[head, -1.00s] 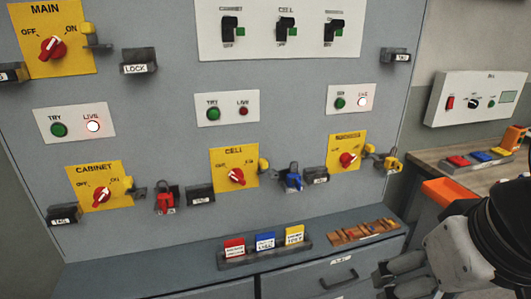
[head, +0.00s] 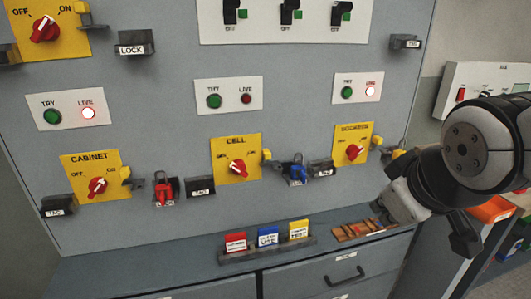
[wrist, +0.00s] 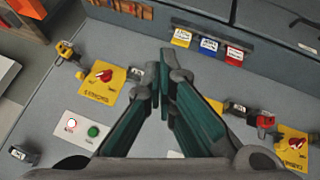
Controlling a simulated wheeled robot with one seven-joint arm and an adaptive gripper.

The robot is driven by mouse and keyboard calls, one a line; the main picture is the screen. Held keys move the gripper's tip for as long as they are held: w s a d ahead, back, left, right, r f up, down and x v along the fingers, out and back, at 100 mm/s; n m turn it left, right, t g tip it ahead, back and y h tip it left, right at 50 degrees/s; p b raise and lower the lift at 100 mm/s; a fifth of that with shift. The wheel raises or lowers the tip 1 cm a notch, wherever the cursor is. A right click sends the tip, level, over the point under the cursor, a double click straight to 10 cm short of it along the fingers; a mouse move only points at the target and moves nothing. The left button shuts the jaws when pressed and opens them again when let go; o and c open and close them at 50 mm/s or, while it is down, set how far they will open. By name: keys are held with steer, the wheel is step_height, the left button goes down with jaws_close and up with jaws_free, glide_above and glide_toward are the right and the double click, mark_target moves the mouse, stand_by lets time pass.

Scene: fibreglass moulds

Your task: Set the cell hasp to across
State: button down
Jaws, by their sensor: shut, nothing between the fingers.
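The cell switch is a yellow plate (head: 236,158) with a red knob, in the middle of the grey panel in the head view. The cell hasp (head: 277,162) is a small grey piece beside the yellow block at that plate's right edge. Its exact angle is too small to tell. A blue padlock (head: 297,172) is just right of it. My gripper (head: 384,214) is to the right and lower, apart from the hasp. In the wrist view my green-padded fingers (wrist: 163,95) are shut and empty, and they hide most of the cell switch.
A red padlock (head: 165,188) is by the cabinet plate (head: 91,175). Another yellow plate (head: 353,145) is at the right, near my arm. Below, a ledge holds a rack of red, blue and yellow tags (head: 266,238) and brown strips (head: 352,231). An orange bin (head: 492,210) is at the right.

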steer(key=w+a+f+n+t+y+b, duration=0.1)
steer(key=w+a+f+n+t+b, duration=0.15)
steer(key=w, duration=0.35)
steer(key=w+a+f+n+t+y+b, duration=0.1)
steer(key=w+a+n, duration=0.25)
steer(key=w, duration=0.25)
steer(key=w+a+f+n+t+y+b, duration=0.1)
steer(key=w+a+f+n+b, duration=0.1)
steer(key=w+n, duration=0.35)
steer(key=w+a+f+n+t+y+b, duration=0.2)
steer(key=w+a+f+n+y+b, duration=0.2)
steer(key=w+a+n+y, duration=0.3)
steer(key=a+n+y+b, duration=0.1)
steer(key=a, duration=0.3)
steer(key=shift+w+a+f+t+b, duration=0.2)
steer(key=shift+a+t+b, duration=0.15)
steer(key=shift+a, duration=0.05)
steer(key=shift+w+a, duration=0.3)
steer(key=shift+w, duration=1.25)
steer(key=shift+w+a, duration=0.35)
steer(key=shift+w, duration=1.15)
steer(key=shift+w+a, duration=0.3)
steer(key=shift+w, duration=1.25)
